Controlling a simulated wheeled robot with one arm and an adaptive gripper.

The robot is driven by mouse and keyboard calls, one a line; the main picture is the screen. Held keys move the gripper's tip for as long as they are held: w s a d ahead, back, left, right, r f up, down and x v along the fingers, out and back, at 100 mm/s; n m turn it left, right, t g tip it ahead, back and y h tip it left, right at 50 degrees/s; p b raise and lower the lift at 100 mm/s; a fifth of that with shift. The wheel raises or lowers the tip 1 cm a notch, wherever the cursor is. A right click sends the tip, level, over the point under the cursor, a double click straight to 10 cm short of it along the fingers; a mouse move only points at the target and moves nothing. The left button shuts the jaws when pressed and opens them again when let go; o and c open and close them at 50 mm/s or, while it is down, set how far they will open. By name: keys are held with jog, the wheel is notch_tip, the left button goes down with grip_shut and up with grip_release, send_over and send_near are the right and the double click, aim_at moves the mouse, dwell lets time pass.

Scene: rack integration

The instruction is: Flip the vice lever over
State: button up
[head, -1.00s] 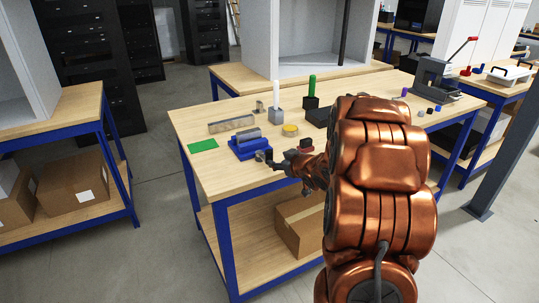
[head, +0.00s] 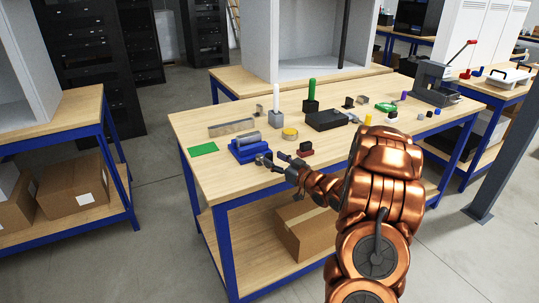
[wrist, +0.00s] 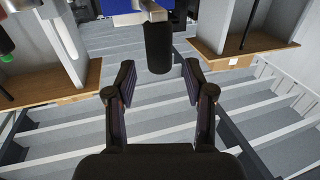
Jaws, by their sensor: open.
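The blue vice (head: 238,154) sits near the front left of the workbench, with a grey metal cylinder (head: 250,137) lying on top. A small grey part, apparently the lever (head: 264,158), is at its right end. In the wrist view, part of the blue vice (wrist: 120,6) shows at the top edge, and a dark rounded lever grip (wrist: 158,48) hangs from a metal piece. My gripper (head: 279,163) is just right of the vice. It is open, and the wrist view shows its spread fingers (wrist: 158,85) with the grip just beyond them, apparently not touching.
A red-and-dark block (head: 305,149) stands close to my gripper. A yellow disc (head: 290,133), a grey holder (head: 276,118), a metal bar (head: 231,127) and a black box (head: 326,120) lie behind. A green mat (head: 203,149) lies left of the vice.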

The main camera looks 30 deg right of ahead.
aim_at(272, 158)
jog(key=shift+w+a+p, duration=0.15)
jog(key=shift+w+p, duration=0.05)
jog(key=shift+w, duration=0.65)
jog(key=shift+w+a+p, duration=0.15)
jog(key=shift+w, duration=0.65)
grip_shut()
